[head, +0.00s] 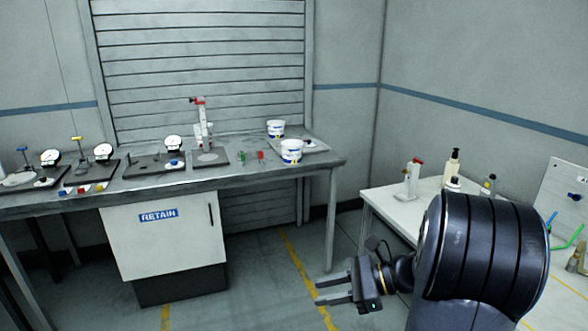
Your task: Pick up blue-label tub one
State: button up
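Two white tubs with blue labels stand at the right end of the long grey bench. The nearer tub (291,151) is at the bench's front part, and the farther tub (276,129) is behind it and slightly left. Both are upright; I cannot tell which is tub one. My gripper (318,290) is low in front of the bench, to the right of the white cabinet and below the tubs. Its two fingers point left, apart, with nothing between them. It is well away from both tubs.
The grey bench (235,181) holds several dial gauges on stands and a red-topped device (202,125). A white cabinet (165,245) marked RETAIN is below. A white side table (385,203) with bottles stands at right. Floor between them is clear.

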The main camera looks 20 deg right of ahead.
aim_at(292, 149)
jog(key=i+l+z, duration=0.2)
jog(key=i, duration=0.9)
jog(key=i+z, duration=0.2)
jog(key=i, duration=0.9)
jog(key=i+j+z, duration=0.15)
jog(key=i, duration=0.95)
